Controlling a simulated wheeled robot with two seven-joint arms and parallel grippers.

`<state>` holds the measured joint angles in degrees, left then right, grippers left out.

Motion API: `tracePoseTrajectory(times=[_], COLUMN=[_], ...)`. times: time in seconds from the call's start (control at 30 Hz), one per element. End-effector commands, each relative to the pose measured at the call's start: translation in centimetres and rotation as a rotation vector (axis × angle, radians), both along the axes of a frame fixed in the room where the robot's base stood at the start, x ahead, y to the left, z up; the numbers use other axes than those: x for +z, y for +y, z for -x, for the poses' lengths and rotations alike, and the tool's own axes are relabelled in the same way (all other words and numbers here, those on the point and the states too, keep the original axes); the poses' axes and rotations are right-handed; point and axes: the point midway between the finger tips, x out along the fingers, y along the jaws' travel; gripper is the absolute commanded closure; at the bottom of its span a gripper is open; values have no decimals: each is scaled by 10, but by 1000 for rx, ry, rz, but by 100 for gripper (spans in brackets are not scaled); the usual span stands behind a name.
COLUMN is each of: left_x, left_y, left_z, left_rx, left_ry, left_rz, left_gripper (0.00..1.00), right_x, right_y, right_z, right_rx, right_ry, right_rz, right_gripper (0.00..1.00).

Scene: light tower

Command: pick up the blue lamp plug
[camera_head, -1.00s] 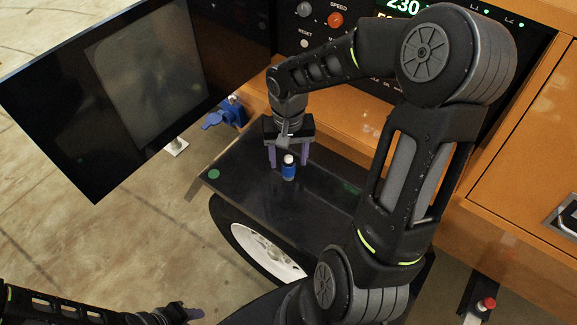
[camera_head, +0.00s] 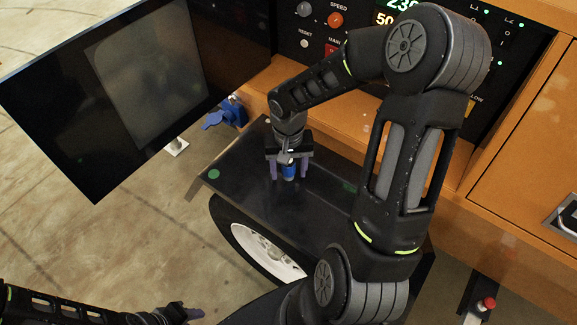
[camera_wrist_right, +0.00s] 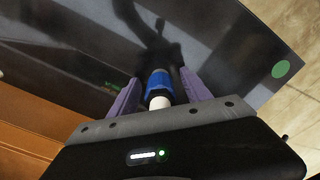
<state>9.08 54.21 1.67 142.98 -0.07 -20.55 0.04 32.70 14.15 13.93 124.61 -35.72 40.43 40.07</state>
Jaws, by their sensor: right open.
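The blue lamp plug (camera_head: 289,172), a small blue cylinder with a white end, stands on the dark fender shelf (camera_head: 235,182). My right gripper (camera_head: 289,176) is over it, pointing down, with its purple fingers open on either side of the plug. In the right wrist view the plug (camera_wrist_right: 158,85) lies between the two open fingers (camera_wrist_right: 160,95), with a gap on the left side; contact on the right side is hard to tell. The plug's top is partly hidden by the gripper in the head view. My left gripper (camera_head: 190,313) is at the bottom left edge, small and unclear.
A large dark screen panel (camera_head: 140,85) stands at upper left. An orange cabinet with a control panel (camera_head: 330,30) is behind the shelf. A blue socket-like part (camera_head: 225,115) is on the cabinet's left. A green dot (camera_head: 213,174) marks the shelf's left corner.

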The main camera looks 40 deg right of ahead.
Motion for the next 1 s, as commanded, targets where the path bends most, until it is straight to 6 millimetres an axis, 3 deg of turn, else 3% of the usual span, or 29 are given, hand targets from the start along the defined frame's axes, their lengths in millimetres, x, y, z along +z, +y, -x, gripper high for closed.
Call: tracePoseTrajectory(times=[0.07, 0.73, 1.0], left_x=[0, 0, 0], left_y=[0, 0, 0], left_z=[0, 0, 0], left_rx=[0, 0, 0], left_ry=[0, 0, 0], left_rz=[0, 0, 0], left_gripper=[64, 64, 64], right_x=[0, 0, 0], right_y=[0, 0, 0], right_z=[0, 0, 0], right_rx=[0, 0, 0], right_ry=[0, 0, 0], right_rz=[0, 0, 0], right_gripper=[44, 99, 100])
